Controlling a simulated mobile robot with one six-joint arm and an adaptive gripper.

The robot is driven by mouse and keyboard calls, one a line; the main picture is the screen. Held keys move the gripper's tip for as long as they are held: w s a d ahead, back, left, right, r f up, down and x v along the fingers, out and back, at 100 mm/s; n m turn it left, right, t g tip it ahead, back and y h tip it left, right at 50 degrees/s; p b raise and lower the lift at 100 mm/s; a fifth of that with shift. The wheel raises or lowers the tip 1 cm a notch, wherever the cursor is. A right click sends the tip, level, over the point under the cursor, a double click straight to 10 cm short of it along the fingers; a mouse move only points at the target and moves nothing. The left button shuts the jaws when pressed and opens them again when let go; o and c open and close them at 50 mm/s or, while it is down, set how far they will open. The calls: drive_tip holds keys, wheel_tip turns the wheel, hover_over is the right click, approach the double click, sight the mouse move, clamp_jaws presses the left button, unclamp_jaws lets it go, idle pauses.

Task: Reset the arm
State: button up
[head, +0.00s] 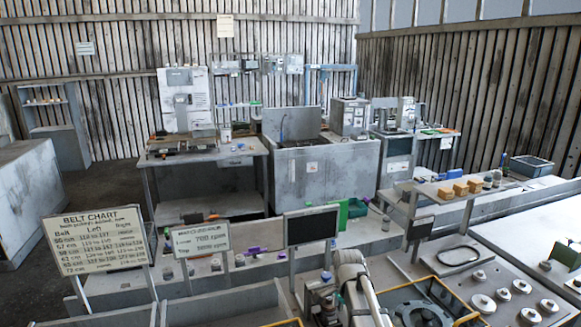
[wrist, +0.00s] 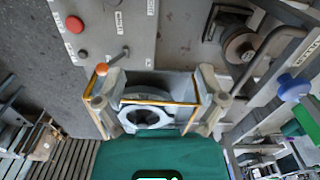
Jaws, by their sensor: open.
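My gripper (wrist: 153,88) shows in the wrist view, with its two grey fingers spread apart to the left and right. It is open, and I see nothing held between the fingers. Beyond and between them is a grey ring-shaped part (wrist: 143,115) with yellow edging around it. A teal block fills the bottom of that view and hides what is below. In the head view my pale arm (head: 352,278) rises at the bottom centre. Its gripper cannot be made out there. The ring-shaped housing (head: 418,312) lies to the right of the arm inside a yellow-edged frame.
A panel with a red button (wrist: 75,24) and an orange-tipped lever (wrist: 102,69) is close to the gripper. In the head view, a belt chart sign (head: 97,240) and a dark screen (head: 311,227) stand near the arm. Round metal parts (head: 503,294) sit on the right-hand bench.

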drive_tip(key=s+d+f+n+b, duration=0.1)
drive_tip(key=s+f+n+b, duration=0.6)
drive_tip(key=s+n, duration=0.5)
drive_tip(key=shift+s+d+f+n, duration=0.15)
drive_tip(key=shift+s+f+n, duration=0.25)
drive_tip(key=shift+s+f, duration=0.35)
drive_tip(key=shift+r, duration=0.1)
